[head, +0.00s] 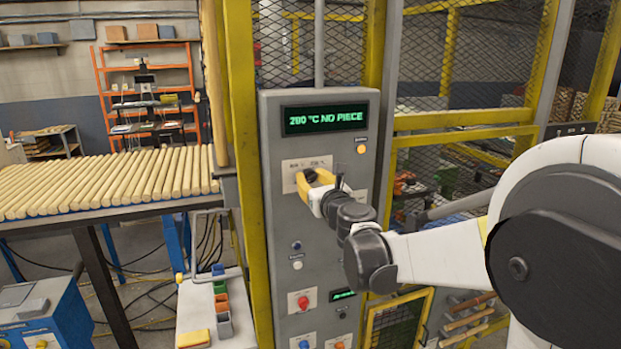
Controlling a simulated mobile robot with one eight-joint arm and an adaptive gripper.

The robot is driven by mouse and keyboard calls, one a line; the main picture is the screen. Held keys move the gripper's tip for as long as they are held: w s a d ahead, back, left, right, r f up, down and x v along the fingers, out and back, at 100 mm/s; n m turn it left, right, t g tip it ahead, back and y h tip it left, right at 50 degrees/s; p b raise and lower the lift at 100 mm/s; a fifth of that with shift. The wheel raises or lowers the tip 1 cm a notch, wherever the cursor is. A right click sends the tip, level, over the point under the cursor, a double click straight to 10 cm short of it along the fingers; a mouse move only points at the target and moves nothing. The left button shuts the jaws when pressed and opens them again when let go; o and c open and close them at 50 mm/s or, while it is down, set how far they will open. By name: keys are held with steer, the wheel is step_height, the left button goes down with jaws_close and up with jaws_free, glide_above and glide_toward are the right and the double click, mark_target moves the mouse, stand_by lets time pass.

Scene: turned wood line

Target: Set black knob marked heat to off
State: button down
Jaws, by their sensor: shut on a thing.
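The black knob marked heat (311,175) is on the upper part of the grey control panel (275,250), under a display (325,118) reading "200 °C NO PIECE". My gripper (312,180), with yellow fingers, is shut on the knob. The fingers and wrist hide most of the knob and part of its label plate, so its pointer cannot be read. An amber lamp (361,149) shows lit right of the plate.
Smaller buttons and a red knob (303,302) sit lower on the panel. Yellow posts and mesh fencing (460,80) stand behind. Wooden rods (110,183) lie on a table at left. A blue machine (45,315) is lower left.

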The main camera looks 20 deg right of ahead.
stand_by(0.4)
steer(key=c, duration=1)
jaws_free()
steer(key=shift+c, duration=0.2)
steer(key=s, duration=1.2)
